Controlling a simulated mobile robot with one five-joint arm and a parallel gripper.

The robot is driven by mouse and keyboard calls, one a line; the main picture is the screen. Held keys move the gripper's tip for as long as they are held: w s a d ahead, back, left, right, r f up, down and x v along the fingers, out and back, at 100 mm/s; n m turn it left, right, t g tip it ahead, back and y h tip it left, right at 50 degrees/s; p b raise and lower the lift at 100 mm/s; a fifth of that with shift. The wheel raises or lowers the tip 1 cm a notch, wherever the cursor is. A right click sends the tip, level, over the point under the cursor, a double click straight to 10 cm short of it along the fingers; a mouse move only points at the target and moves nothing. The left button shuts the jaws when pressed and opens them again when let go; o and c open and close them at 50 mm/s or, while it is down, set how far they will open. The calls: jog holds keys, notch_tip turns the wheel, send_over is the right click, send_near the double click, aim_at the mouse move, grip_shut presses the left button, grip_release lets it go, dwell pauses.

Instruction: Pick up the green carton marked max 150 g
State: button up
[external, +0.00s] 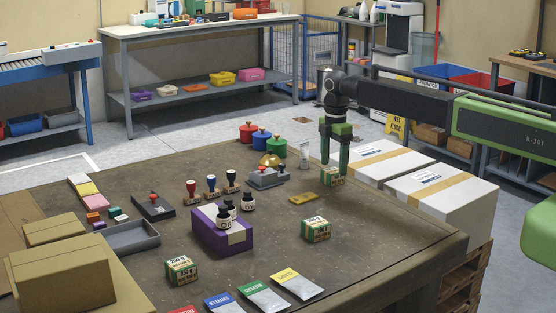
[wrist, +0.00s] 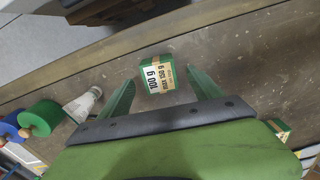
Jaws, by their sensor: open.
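A small green carton with a cream label (wrist: 157,75) lies ahead of my gripper in the wrist view, between the lines of its two green fingers. Its label reads 100 g and, it seems, max 150 g. In the external view this carton (external: 332,176) stands on the table right below my gripper (external: 335,160). My gripper is open, pointing down, its fingertips near the carton's top; I cannot tell if they touch it. Two similar green cartons stand nearer the camera, one at centre right (external: 316,229) and one at front left (external: 180,270).
Two white boxes (external: 440,193) stand close right of the carton. A purple box (external: 210,238) with bottles stands further left.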

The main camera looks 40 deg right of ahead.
aim_at(333, 170)
notch_tip(333, 170, down, 4)
jog(key=b, duration=0.2)
jog(key=shift+a+b, duration=0.1)
jog(key=shift+b, duration=0.25)
jog(key=shift+r, duration=0.15)
jog(key=c, duration=1.5)
notch_tip(333, 170, up, 5)
jog(key=p, duration=0.5)
jog(key=s+d+r+p, duration=0.4)
jog(key=d+r+p, duration=0.2)
jog(key=d, duration=0.5)
